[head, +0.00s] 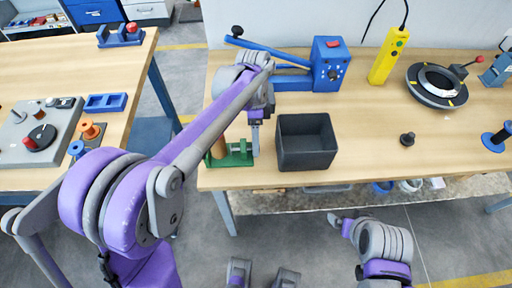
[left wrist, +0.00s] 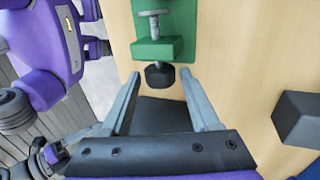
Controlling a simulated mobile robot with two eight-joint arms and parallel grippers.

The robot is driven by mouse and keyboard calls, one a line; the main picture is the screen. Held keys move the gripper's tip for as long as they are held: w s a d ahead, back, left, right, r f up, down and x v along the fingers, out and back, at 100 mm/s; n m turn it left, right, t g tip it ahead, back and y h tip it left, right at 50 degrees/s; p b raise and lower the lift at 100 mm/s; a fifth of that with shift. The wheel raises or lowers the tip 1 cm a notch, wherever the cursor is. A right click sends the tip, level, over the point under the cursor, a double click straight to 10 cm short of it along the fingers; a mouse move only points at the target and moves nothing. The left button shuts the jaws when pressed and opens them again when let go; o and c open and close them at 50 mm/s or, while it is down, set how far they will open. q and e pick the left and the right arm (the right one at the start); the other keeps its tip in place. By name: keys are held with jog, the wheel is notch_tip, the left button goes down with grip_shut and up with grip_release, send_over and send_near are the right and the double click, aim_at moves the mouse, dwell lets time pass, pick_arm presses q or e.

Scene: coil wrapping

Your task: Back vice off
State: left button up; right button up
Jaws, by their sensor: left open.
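The green vice (head: 232,154) stands at the front left corner of the right-hand workbench, with a brown upright cylinder (head: 218,146) next to it. In the left wrist view the vice (left wrist: 156,48) shows a green body, a grey T-shaped screw end and a black round knob (left wrist: 160,75). My left gripper (head: 255,122) points down beside the vice. In the left wrist view its two grey fingers (left wrist: 160,84) are apart with nothing held. The knob is just beyond the fingertips, in line with the gap between them.
A dark open bin (head: 306,143) stands right of the vice. A blue machine with a lever (head: 331,63) is behind it. A yellow pendant (head: 389,57), a black ring fixture (head: 438,85) and a black knob (head: 407,139) are farther right. Bare bench lies between.

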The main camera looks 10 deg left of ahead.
pick_arm(q)
jog(key=c, duration=0.8)
jog(key=shift+s+t+y+p, duration=0.1)
jog(key=shift+t+y+p, duration=0.2)
jog(key=shift+t, duration=0.4)
jog(key=shift+s+d+r, duration=0.1)
jog(key=shift+s+t, duration=0.1)
jog(key=shift+t, duration=0.6)
